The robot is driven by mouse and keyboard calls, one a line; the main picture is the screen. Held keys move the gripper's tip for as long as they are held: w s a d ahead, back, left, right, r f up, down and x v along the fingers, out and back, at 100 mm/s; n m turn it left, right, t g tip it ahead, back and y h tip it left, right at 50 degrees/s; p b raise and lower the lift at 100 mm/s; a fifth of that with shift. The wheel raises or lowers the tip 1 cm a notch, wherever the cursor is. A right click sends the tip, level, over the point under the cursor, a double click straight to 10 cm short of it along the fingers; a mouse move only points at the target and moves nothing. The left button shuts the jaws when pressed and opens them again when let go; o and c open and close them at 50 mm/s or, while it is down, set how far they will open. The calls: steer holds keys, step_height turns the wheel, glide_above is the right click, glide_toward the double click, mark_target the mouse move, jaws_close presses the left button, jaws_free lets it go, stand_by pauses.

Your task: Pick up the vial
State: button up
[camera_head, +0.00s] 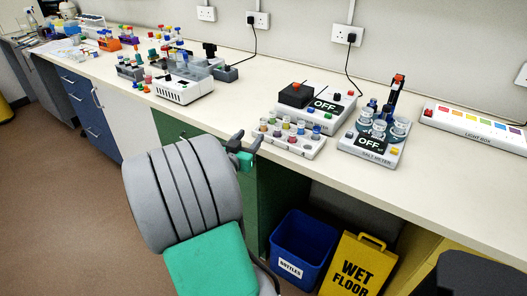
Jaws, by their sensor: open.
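Several small vials (289,130) with coloured contents or caps stand in a white rack (284,146) near the bench's front edge. Several larger clear vials or jars (379,127) stand on the salt meter (371,151) to the right. I cannot tell which one is the task's vial. My gripper (248,139) is open, with its dark fingers at the bench's front edge, just left of the rack. Nothing shows between the fingers. My forearm hides part of the cabinets below.
An instrument reading OFF (325,105) stands behind the rack. A light box (474,126) lies at right. A white device (184,89) and more racks fill the left bench. Below are a blue bottles bin (303,240) and a yellow wet-floor sign (352,266).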

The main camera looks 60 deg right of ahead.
mark_target(262, 124)
steer(key=shift+h, duration=0.4)
steer(key=d+p, duration=0.2)
steer(key=d, duration=0.6)
steer(key=shift+s+d, duration=0.15)
steer(key=shift+d, duration=0.25)
steer(key=shift+c, duration=0.2)
jaws_close()
